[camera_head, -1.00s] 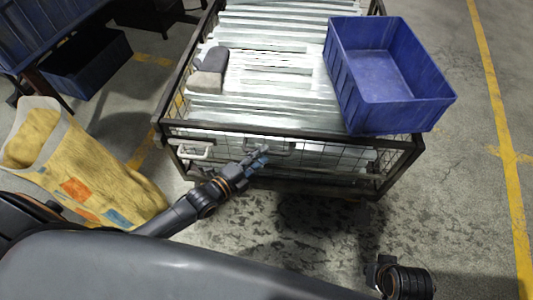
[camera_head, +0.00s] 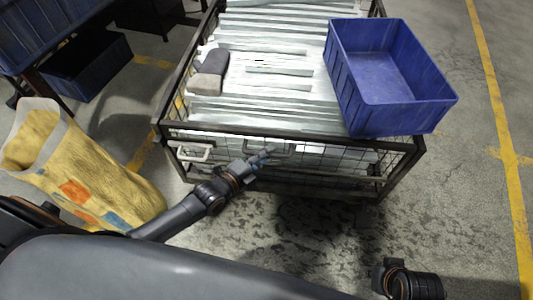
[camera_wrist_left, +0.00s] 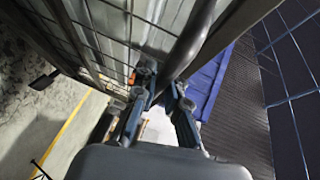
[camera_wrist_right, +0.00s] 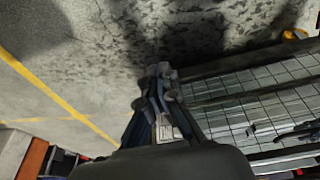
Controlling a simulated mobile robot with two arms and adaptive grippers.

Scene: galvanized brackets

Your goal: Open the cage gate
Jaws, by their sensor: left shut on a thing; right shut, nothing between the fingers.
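The cage (camera_head: 412,160) is a dark metal frame with wire mesh, full of long galvanized brackets (camera_head: 270,85). Its front mesh gate (camera_head: 330,165) faces me and looks upright in the frame. A grey bar handle (camera_head: 283,149) is on the gate's upper middle; it also shows as a thick bar in the left wrist view (camera_wrist_left: 190,42). My left gripper (camera_head: 268,156) is shut on this handle; its fingers partly hide it. My right gripper (camera_wrist_right: 160,75) is shut and empty beside the cage's mesh, over the floor.
A white handle (camera_head: 193,153) is at the cage's front left. A blue bin (camera_head: 375,110) rests on the cage's right side, and grey-brown gloves (camera_head: 208,75) lie on the brackets. A yellow sack (camera_head: 75,165) stands left of the cage. Floor is clear in front and right.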

